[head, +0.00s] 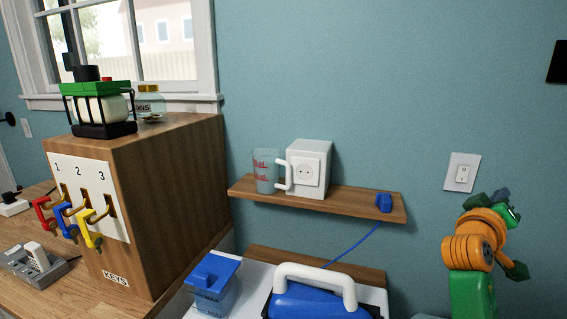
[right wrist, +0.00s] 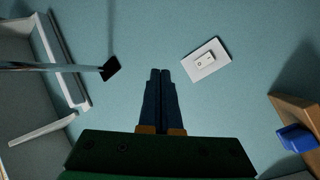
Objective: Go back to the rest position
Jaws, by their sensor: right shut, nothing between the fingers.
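My right gripper (head: 503,197) is raised in front of the blue wall, at the right of the head view, to the right of the light switch. In the right wrist view its two dark blue fingers (right wrist: 160,78) lie together, shut with nothing between them. They point toward the bare wall, and the gripper touches nothing that I can see. My left gripper is not in view.
A white light switch (head: 462,172) is on the wall near my right arm. A wooden shelf (head: 350,204) holds a measuring cup (head: 265,172), a white socket box (head: 311,165) and a blue plug (head: 384,202). A wooden key cabinet (head: 175,190) stands left.

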